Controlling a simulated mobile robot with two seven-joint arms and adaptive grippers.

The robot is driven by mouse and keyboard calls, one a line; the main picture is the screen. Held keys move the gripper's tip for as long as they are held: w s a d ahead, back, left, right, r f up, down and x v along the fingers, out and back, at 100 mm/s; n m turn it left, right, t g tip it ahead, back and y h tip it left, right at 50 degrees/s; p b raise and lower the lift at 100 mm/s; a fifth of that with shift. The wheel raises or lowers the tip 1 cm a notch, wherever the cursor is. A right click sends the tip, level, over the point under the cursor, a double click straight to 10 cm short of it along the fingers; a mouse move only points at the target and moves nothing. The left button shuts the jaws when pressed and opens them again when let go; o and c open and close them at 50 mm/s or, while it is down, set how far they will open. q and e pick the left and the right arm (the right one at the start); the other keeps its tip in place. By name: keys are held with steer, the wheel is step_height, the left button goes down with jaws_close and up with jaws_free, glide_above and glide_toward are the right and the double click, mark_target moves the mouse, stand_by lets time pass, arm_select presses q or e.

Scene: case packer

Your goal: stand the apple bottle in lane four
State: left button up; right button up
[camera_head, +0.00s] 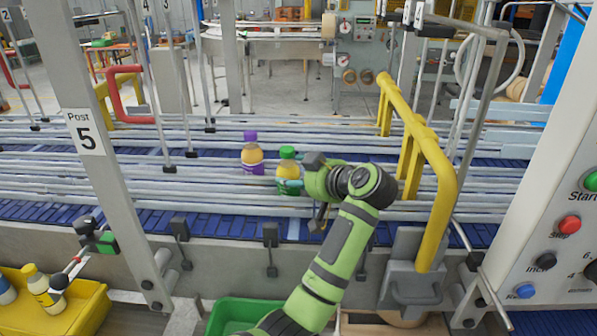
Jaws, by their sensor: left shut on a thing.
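The apple bottle (288,172), with a green cap and a yellow and green body, stands upright among the conveyor rails near the middle of the picture. My left gripper (305,180) reaches it from the right and is shut on it. The gripper and wrist hide part of the bottle's right side. I cannot tell whether its base rests on the blue belt (40,211), because the rails cover its lower part. Which lane it is in cannot be read clearly. My right gripper is not in view.
A purple-capped bottle (252,155) stands just behind and left of the apple bottle. A yellow guard rail (437,170) rises right of my arm. A post marked 5 (87,135) stands left. A yellow bin (85,312) with bottles and a green bin (238,308) sit in front.

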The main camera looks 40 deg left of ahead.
arm_select(q)
steer(key=shift+d, duration=0.1)
steer(key=o, duration=1.4)
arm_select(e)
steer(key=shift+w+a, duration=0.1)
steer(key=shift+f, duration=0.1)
arm_select(q)
steer(key=shift+s+d, duration=0.1)
steer(key=shift+d, duration=0.15)
steer(key=b+v, duration=0.5)
steer(key=v, duration=0.6)
steer(key=shift+d+r, duration=0.25)
steer(key=shift+r, duration=0.05)
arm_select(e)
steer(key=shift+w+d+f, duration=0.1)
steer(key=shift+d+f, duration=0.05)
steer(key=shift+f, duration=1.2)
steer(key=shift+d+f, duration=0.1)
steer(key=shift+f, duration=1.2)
arm_select(q)
steer(key=shift+s, duration=0.1)
